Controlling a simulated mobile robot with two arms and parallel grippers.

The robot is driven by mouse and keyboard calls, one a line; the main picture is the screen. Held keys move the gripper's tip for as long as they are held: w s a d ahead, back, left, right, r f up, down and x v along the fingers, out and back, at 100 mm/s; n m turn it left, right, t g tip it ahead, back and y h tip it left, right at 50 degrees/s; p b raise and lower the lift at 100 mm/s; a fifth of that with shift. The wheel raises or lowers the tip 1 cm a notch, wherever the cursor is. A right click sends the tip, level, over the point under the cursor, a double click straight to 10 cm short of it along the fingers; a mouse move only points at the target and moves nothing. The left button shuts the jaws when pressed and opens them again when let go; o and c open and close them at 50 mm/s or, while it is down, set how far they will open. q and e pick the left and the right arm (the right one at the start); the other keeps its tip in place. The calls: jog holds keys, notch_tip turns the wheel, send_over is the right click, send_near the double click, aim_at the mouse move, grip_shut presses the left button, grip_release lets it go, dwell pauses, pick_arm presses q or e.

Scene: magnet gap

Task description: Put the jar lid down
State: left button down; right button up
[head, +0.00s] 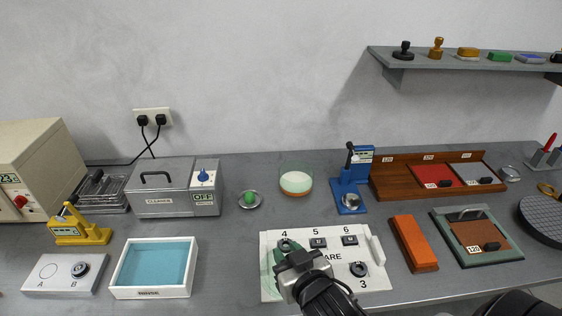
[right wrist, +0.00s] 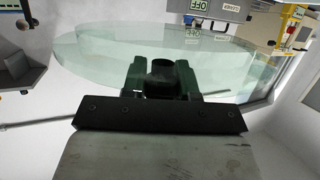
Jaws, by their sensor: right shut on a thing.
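My right gripper (head: 290,252) is shut on the jar lid (head: 268,272), a clear, pale-green glass disc. In the right wrist view the lid (right wrist: 95,55) spreads wide beyond the fingers (right wrist: 162,75), which close on a dark knob. In the head view the lid is over the left part of the white numbered board (head: 345,283); I cannot tell whether it touches the board. A glass jar (head: 296,184) with orange and pale contents stands behind, against the wall side. My left gripper is not in view.
A blue-lined white tray (head: 190,290) and a white A/B block (head: 40,287) are to the left. A blue press (head: 350,195), an orange block (head: 414,244) and a green-framed tray (head: 447,238) are to the right. Bare grey bench (head: 225,245) lies between the blue-lined tray and the numbered board.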

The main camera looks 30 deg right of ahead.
jog(key=w+d+r+m+g+h+p, duration=0.1)
jog(key=w+d+m+h, duration=0.3)
jog(key=w+d, duration=0.4)
jog(key=w+d+r+m+g+h+p, duration=0.2)
jog(key=w+d, duration=0.7)
jog(key=w, duration=0.7)
jog(key=r+m+g+h, duration=0.1)
jog(key=m+h, duration=0.1)
jog(key=h, duration=0.1)
jog(key=shift+w+d+h, duration=0.3)
jog(key=shift+w, duration=0.1)
